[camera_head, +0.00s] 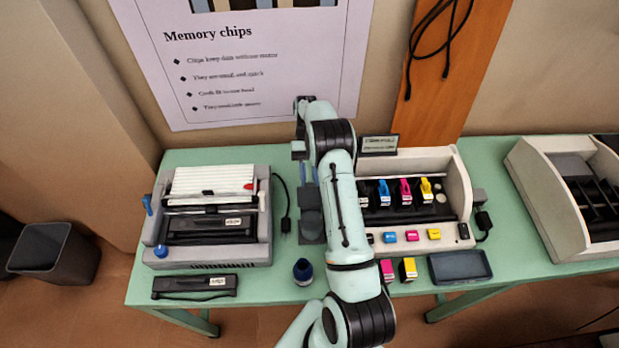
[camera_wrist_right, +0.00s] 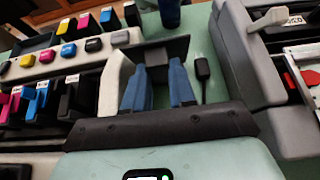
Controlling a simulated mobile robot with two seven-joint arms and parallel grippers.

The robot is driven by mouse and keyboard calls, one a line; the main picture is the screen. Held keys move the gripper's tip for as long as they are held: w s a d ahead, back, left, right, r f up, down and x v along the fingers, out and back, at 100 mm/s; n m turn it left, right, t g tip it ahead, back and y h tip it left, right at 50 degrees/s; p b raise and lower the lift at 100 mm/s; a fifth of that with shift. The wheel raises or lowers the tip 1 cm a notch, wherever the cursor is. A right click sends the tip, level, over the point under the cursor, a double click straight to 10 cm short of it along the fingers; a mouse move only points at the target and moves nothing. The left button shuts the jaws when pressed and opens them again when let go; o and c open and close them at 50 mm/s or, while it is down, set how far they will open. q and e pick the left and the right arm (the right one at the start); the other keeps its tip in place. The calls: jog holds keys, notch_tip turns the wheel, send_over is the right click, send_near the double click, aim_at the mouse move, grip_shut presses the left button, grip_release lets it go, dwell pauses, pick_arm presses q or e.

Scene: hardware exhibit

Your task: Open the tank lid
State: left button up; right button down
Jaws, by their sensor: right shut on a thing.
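A dark grey panel (camera_head: 312,224), which looks like the tank lid, sits at the left side of the cream ink unit (camera_head: 441,164), beside its wall. It also shows in the right wrist view (camera_wrist_right: 168,48), just beyond my blue fingertips. My right gripper (camera_head: 309,183) reaches over the table from above, with its fingers at this dark part. In the right wrist view my right gripper (camera_wrist_right: 159,72) has its two blue fingers a little apart, shut on the dark part. The exact contact is hidden, and I cannot tell how far the lid is raised. My left gripper is out of view.
Several coloured cartridges (camera_head: 405,191) stand in the ink unit. A grey printer (camera_head: 212,257) is on the left, with a cable (camera_head: 286,215) between. A dark blue bottle (camera_head: 303,272), loose cartridges (camera_head: 388,270) and a dark tray (camera_head: 460,266) lie near the front edge.

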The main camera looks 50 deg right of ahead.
jog(key=shift+s+f, duration=0.1)
jog(key=shift+f, duration=0.25)
jog(key=c, duration=0.9)
grip_release()
jog(key=shift+r, duration=0.25)
